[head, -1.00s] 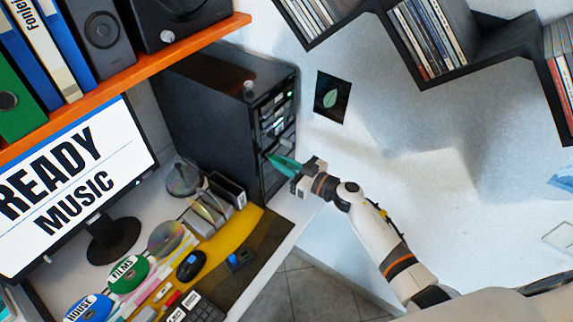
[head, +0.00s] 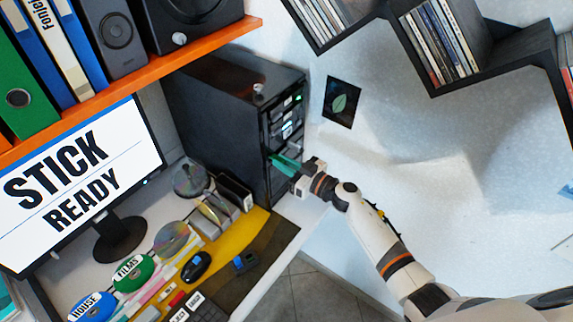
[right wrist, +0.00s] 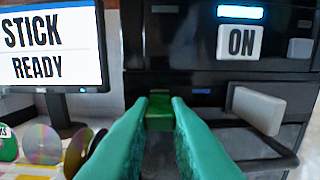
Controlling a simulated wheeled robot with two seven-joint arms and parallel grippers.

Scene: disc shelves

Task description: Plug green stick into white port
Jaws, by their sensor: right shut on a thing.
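The green stick (right wrist: 160,112) is between the fingertips of my right gripper (right wrist: 161,101), whose teal fingers are shut on it. In the head view, my right gripper (head: 283,161) reaches from the right to the front of the black computer tower (head: 213,120). The stick's far end points at the tower's dark front; I cannot tell how far it sits in a port. A whitish block (right wrist: 258,108) sticks out of the tower front, right of the fingers. I cannot make out the white port clearly. My left gripper is not in view.
The monitor (head: 75,180) reads "STICK READY". A white "ON" label (right wrist: 240,42) sits under a lit blue bar on the tower. Discs, a mouse (head: 196,266) and a keyboard (head: 205,308) crowd the desk. An orange shelf (head: 140,85) hangs above.

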